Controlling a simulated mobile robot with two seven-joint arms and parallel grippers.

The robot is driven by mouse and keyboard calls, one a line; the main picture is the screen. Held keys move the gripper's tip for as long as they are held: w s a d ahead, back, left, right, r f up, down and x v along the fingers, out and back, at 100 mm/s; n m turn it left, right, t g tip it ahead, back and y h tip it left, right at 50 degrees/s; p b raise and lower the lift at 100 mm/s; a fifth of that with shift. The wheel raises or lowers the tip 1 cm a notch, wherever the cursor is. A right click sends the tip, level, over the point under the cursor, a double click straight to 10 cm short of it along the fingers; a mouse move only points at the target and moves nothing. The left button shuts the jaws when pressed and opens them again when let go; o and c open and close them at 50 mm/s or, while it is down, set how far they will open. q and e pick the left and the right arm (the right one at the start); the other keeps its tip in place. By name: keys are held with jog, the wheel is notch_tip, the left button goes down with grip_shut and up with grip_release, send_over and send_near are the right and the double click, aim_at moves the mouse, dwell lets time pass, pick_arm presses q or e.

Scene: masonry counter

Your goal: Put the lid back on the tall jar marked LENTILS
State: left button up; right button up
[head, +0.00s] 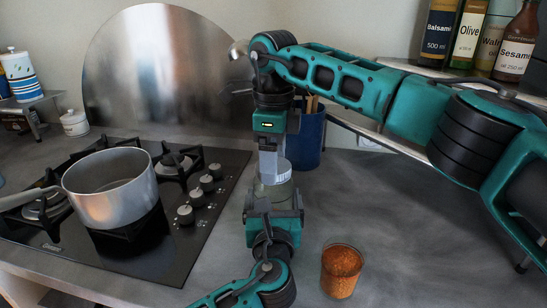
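My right gripper (270,172) points straight down from the arm above. Its pale grey fingers reach a whitish, ribbed round lid (284,170). The lid is at the top of a clear glass jar (280,192), partly hidden behind the fingers; I cannot tell whether it is seated on the rim. My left gripper (264,205) comes up from the bottom and is in front of the jar's lower part, hiding much of it. Its grip on the jar cannot be made out. No LENTILS marking is readable.
An open glass of orange-red grains (341,271) stands right of my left gripper. A blue utensil pot (308,137) stands behind the jar. A steel saucepan (112,190) sits on the black hob (165,255) at left. Bottles (468,35) stand on a shelf. Counter at right is clear.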

jog(key=o, duration=0.4)
jog(key=shift+r, duration=0.1)
notch_tip(320, 180, up, 12)
dwell(0.4)
pick_arm(q)
jog(key=o, duration=1.8)
jog(key=shift+o, duration=0.2)
jog(key=shift+s, duration=0.1)
